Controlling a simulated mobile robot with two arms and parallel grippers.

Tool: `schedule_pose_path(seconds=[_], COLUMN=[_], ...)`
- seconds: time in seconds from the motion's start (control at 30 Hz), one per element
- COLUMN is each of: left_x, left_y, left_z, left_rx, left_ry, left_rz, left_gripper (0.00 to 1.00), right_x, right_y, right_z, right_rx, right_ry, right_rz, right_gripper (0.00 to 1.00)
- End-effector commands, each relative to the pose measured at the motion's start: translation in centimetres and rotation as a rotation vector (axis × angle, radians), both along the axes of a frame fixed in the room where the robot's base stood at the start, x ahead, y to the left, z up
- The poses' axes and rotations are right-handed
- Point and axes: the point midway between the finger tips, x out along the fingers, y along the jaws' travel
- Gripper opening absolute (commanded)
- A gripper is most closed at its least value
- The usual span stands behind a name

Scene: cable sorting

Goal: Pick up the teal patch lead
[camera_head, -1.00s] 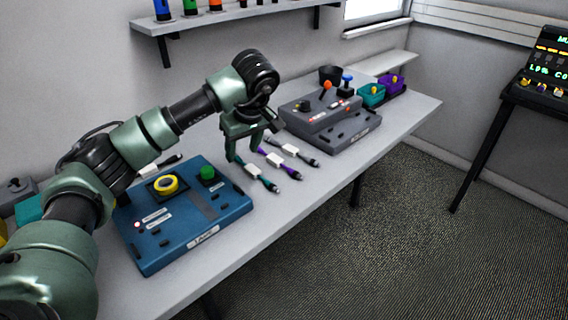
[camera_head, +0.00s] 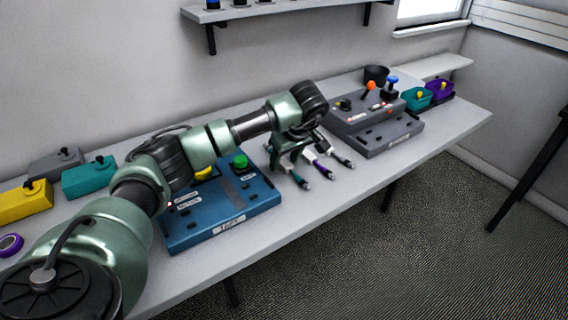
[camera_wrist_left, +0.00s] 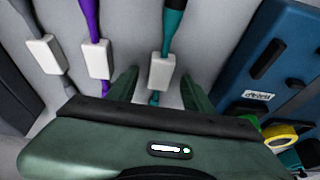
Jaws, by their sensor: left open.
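The teal patch lead lies on the grey bench, leftmost of three leads in the head view; its front end (camera_head: 302,183) shows below my left gripper (camera_head: 284,160). The rest of it is largely hidden there by the gripper. In the left wrist view the teal lead (camera_wrist_left: 174,22) runs down from the top, and its white tag (camera_wrist_left: 161,71) sits between the spread fingertips of my left gripper (camera_wrist_left: 158,78). The gripper is open and the fingers stand either side of the tag, apart from it. My right gripper is in neither view.
A purple lead (camera_wrist_left: 90,15) and a grey lead (camera_wrist_left: 23,12) lie close beside the teal one. A blue panel box (camera_head: 222,215) stands left of the leads, a grey panel box (camera_head: 385,140) right. Teal (camera_head: 416,98) and purple (camera_head: 440,92) bins stand farther right.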

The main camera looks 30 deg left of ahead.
Motion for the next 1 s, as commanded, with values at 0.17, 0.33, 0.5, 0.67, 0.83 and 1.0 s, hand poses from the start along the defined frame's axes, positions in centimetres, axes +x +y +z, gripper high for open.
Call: schedule_pose_path(seconds=[0.17,0.33,0.5,0.67,0.83,1.0], left_x=[0.0,0.0,0.0,0.0,0.1,0.2], left_y=[0.0,0.0,0.0,0.0,0.0,0.0], left_z=[0.0,0.1,0.1,0.4,1.9,5.5], left_rx=[0.0,0.0,0.0,0.0,-0.001,0.0], left_ry=[0.0,0.0,-0.001,-0.002,-0.004,-0.008], left_rz=[-0.001,-0.001,0.0,-0.001,-0.001,-0.001], left_gripper=[0.34,0.0,0.0,0.0,0.0,0.0], right_x=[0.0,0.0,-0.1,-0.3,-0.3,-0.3], right_y=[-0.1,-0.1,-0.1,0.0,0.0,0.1], right_z=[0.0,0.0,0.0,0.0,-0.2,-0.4], right_rx=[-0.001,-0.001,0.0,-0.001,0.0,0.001], right_ry=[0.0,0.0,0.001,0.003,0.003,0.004], right_rz=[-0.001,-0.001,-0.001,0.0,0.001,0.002], right_gripper=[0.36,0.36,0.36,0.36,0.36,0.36])
